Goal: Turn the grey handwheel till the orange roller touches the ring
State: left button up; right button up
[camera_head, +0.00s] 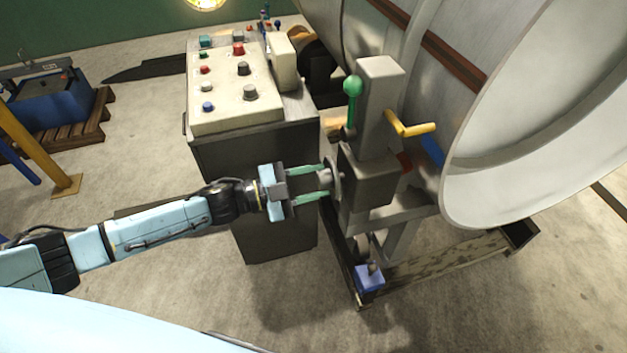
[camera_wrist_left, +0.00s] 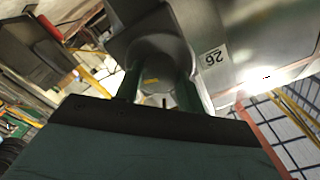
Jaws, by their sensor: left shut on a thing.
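The grey handwheel (camera_head: 335,181) is on the left side of the grey column housing (camera_head: 368,178). My left gripper (camera_head: 324,181) comes in from the left and is shut on the handwheel, its green fingers above and below in the picture. In the left wrist view the grey wheel (camera_wrist_left: 158,48) lies between the two green fingers, with a small yellow mark near it. The large pale ring (camera_head: 462,195) stands right of the column. I cannot make out the orange roller for certain, nor whether it touches the ring. My right gripper is not in view.
A control cabinet with coloured buttons (camera_head: 237,108) stands close behind my left gripper. A green-knobbed lever (camera_head: 353,86) and a yellow crank handle (camera_head: 413,129) stick out from the column. A blue block (camera_head: 369,280) sits low at the frame.

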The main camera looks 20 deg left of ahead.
pick_arm(q)
jog(key=m, duration=0.4)
jog(key=shift+m+b, duration=0.4)
jog(key=m+b, duration=0.1)
jog(key=m, duration=0.2)
jog(key=shift+f+m, duration=0.1)
jog(key=shift+m, duration=0.2)
jog(key=shift+m+b, duration=0.3)
jog(key=shift+m, duration=0.5)
jog(key=shift+m+b, duration=0.35)
jog(key=shift+m, duration=1.05)
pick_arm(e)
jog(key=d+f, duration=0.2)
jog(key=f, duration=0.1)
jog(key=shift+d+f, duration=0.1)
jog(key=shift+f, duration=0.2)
pick_arm(q)
jog(key=o, duration=1)
